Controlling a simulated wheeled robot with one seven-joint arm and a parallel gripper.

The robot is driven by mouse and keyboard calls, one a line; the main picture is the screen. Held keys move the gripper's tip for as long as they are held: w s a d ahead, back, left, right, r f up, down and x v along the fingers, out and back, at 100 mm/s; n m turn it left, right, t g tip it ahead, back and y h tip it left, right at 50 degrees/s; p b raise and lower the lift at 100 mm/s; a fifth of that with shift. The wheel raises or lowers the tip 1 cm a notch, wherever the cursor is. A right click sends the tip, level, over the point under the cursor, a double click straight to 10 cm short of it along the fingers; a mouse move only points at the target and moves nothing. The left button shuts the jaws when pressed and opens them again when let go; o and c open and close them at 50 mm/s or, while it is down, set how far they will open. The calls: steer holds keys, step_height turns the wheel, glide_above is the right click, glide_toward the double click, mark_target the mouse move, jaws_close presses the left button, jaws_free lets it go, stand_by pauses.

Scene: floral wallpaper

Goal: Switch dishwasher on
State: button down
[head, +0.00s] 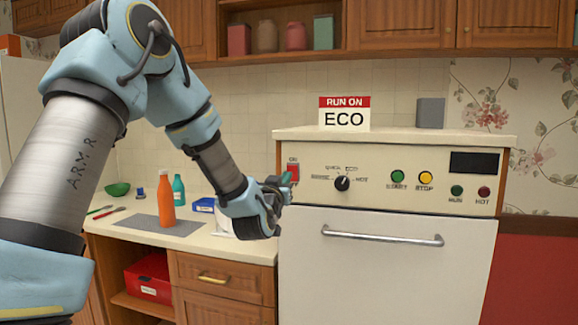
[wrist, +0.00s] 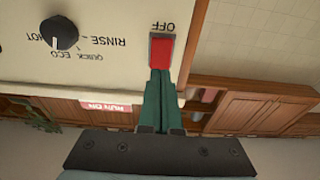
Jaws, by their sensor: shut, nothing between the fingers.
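The dishwasher (head: 390,270) is a white front with a cream control panel, standing right of centre in the head view. Its red power switch (head: 293,173) is at the panel's left end, with ON above it. In the wrist view the red switch (wrist: 161,50) is just beyond my fingertips, near the word OFF. My gripper (head: 287,182) is shut and empty, its green fingers (wrist: 160,80) at the switch's edge; I cannot tell whether they touch it. The black dial (head: 342,183) also shows in the wrist view (wrist: 59,34). A sign (head: 344,114) on top reads RUN ON ECO.
Green and yellow buttons (head: 398,177) and two lamps are farther right on the panel. A grey box (head: 430,113) stands on top. Orange and teal bottles (head: 166,203) stand on the left counter. The dishwasher's handle bar (head: 383,238) sticks out below the panel.

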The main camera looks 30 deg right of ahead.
mark_target(292, 169)
steer(key=p+x, duration=0.1)
steer(key=x, duration=0.2)
steer(key=shift+r, duration=0.15)
steer(key=shift+w+d, duration=0.15)
steer(key=shift+w+d+b, duration=0.1)
steer(key=shift+b, duration=0.4)
